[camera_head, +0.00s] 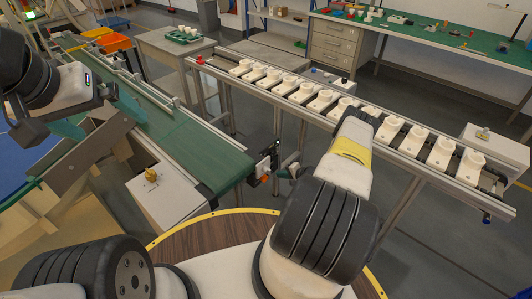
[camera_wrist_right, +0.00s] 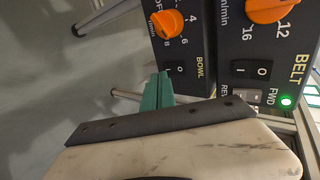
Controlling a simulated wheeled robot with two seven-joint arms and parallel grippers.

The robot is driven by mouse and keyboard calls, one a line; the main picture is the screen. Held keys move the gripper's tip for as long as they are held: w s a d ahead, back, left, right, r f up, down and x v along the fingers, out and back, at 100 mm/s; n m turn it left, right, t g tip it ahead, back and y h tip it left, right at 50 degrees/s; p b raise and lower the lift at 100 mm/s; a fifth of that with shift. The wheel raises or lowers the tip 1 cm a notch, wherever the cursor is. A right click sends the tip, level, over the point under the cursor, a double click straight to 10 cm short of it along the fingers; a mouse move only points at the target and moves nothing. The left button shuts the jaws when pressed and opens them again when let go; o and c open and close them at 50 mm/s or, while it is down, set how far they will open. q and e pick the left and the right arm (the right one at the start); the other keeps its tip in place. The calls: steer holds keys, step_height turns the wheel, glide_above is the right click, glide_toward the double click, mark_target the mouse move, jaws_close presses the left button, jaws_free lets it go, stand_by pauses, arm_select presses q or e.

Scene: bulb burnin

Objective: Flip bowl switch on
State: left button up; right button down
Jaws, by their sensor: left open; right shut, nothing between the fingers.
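The bowl switch (camera_wrist_right: 175,70) is a small black rocker marked 0 and I, beside the BOWL label on a dark control panel in the right wrist view. The teal fingertips of my right gripper (camera_wrist_right: 160,80) are closed together with nothing between them, right at the switch's lower edge; I cannot tell whether they touch it. Which way the rocker is tipped is unclear. In the head view the control box (camera_head: 265,163) stands at the near end of the green conveyor, with my right gripper (camera_head: 289,163) beside it. My left gripper (camera_head: 98,116) is open and empty at the left.
An orange bowl knob (camera_wrist_right: 167,23), a belt knob (camera_wrist_right: 268,10), a belt switch (camera_wrist_right: 250,69) and a lit green lamp (camera_wrist_right: 287,101) share the panel. The green conveyor (camera_head: 190,145) runs left. A rack of white sockets (camera_head: 325,100) lies behind my right arm.

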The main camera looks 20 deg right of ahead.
steer(key=shift+w+a+f, duration=0.1)
steer(key=shift+w+a, duration=0.2)
steer(key=shift+w, duration=0.25)
steer(key=shift+w+a, duration=0.3)
steer(key=shift+w, duration=0.25)
steer(key=shift+w+a, duration=0.1)
steer(key=shift+w, duration=0.05)
steer(key=shift+w+r, duration=0.15)
steer(key=shift+r, duration=0.7)
glide_toward(272, 169)
steer(key=shift+s+d+r, duration=0.1)
steer(key=shift+s+d, duration=0.2)
steer(key=shift+s, duration=0.2)
